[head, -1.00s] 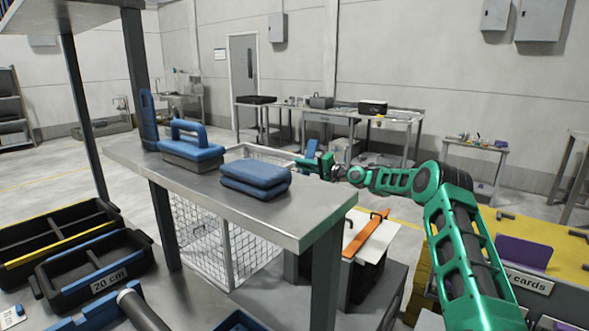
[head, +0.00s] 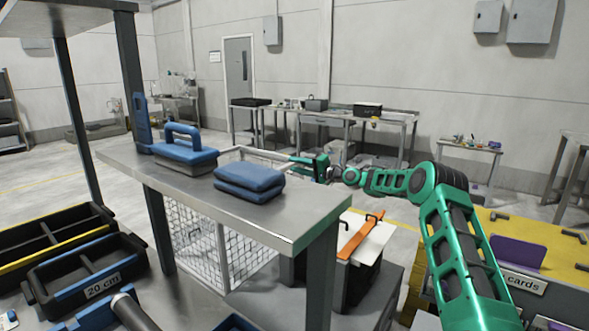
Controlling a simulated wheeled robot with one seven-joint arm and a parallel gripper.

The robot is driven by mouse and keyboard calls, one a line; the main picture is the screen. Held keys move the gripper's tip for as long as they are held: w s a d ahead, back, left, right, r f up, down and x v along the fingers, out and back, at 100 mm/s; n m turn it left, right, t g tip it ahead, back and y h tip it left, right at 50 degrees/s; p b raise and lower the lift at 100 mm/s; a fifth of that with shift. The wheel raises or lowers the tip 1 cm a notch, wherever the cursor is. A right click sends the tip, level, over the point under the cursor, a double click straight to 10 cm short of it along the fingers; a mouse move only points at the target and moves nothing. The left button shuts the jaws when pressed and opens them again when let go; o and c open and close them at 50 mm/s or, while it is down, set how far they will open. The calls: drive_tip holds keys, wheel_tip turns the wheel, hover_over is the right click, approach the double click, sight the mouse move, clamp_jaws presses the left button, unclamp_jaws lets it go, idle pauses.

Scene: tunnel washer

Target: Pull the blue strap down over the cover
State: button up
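My gripper (head: 303,160) is at the end of the green arm, pointing left beyond the far edge of the steel table. It is small and seen from the side, so I cannot tell whether its fingers are open or hold anything. I cannot make out a blue strap at the gripper. An orange strap (head: 360,236) lies across a white lid (head: 374,240) on a dark box, below and to the right of the table. I cannot tell which thing is the cover; the far side of the table is partly hidden.
The steel table (head: 300,215) carries folded blue pads (head: 249,184), a blue-handled block (head: 184,148) and an upright blue piece (head: 141,122). A wire cage (head: 205,235) is beneath it. Black bins (head: 90,275) stand left. A yellow-topped bench (head: 555,245) stands right.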

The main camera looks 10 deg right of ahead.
drive_tip(key=v, duration=1)
drive_tip(key=shift+s+d, duration=0.1)
drive_tip(key=shift+d, duration=0.05)
